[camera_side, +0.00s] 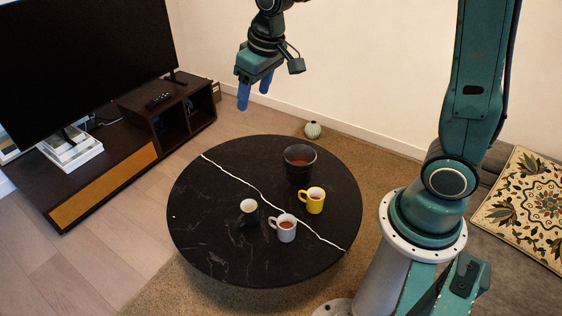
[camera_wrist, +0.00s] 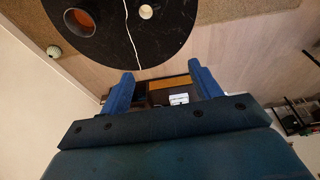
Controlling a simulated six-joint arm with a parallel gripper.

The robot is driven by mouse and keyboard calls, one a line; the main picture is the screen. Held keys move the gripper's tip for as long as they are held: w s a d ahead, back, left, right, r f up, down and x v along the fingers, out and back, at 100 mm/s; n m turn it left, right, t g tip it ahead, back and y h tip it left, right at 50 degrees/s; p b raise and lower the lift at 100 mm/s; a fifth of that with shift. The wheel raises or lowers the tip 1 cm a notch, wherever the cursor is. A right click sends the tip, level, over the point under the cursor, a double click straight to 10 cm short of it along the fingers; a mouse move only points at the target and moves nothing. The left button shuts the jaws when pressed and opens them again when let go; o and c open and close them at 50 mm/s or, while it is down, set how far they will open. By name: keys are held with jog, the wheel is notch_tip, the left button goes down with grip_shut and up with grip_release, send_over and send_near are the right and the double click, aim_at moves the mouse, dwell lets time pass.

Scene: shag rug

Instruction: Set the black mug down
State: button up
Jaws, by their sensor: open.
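The black mug (camera_side: 250,219) stands upright on the round black table (camera_side: 215,240), left of the grey-white mug. Its inside is pale and its dark body blends with the tabletop. In the wrist view only its pale mouth (camera_wrist: 145,11) shows clearly, at the top edge. My gripper (camera_side: 254,97) is high above and behind the table, well apart from the mug. Its blue fingers (camera_wrist: 160,72) are spread with nothing between them.
A grey-white mug (camera_side: 286,233), a yellow mug (camera_side: 316,205) and a large dark pot (camera_side: 298,175) stand on the table. The table's left part is clear. A television cabinet (camera_side: 110,165) stands left; a small ribbed pale green object (camera_side: 313,130) is on the floor behind.

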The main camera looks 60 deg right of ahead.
jog(key=s+r+t, duration=0.1)
jog(key=s+r, duration=0.2)
jog(key=s, duration=0.8)
jog(key=s+r+t, duration=0.1)
jog(key=s+r, duration=0.3)
jog(key=s, duration=0.7)
jog(key=shift+s+a, duration=0.25)
jog(key=shift+a, duration=0.05)
